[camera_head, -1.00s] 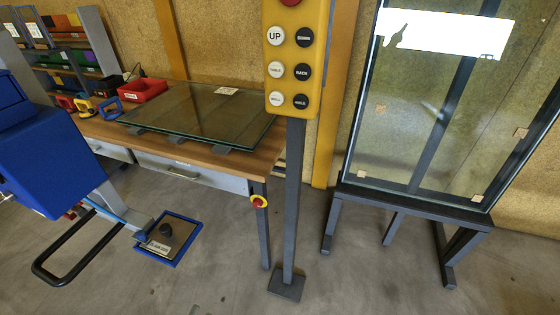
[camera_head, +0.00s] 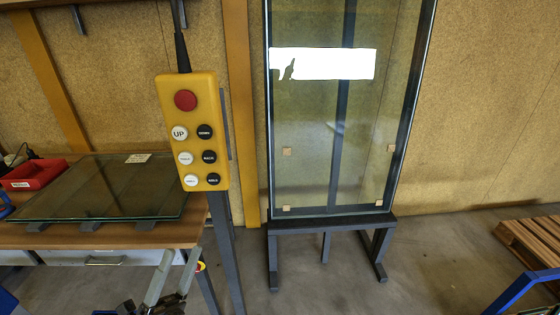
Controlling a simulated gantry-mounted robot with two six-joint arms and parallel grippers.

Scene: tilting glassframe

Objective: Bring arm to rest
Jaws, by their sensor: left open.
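My left gripper (camera_head: 176,268) comes in at the bottom left. Its two grey fingers point up and stand apart, open, with nothing between them. It is in front of the table's front edge, left of the grey control post (camera_head: 225,255). Just left of it, a dark knob (camera_head: 126,307) and a little blue show at the bottom edge, mostly cut off. The yellow control box (camera_head: 192,135), with a red button and several black and white buttons, is above the gripper and apart from it. My right gripper is not in view.
A wooden table (camera_head: 100,238) at left bears a glass pane (camera_head: 100,190) and a red bin (camera_head: 33,174). An upright glass frame (camera_head: 330,150) stands on a dark stand (camera_head: 330,224). At right are a wooden pallet (camera_head: 530,243) and blue bars (camera_head: 520,292). The middle floor is clear.

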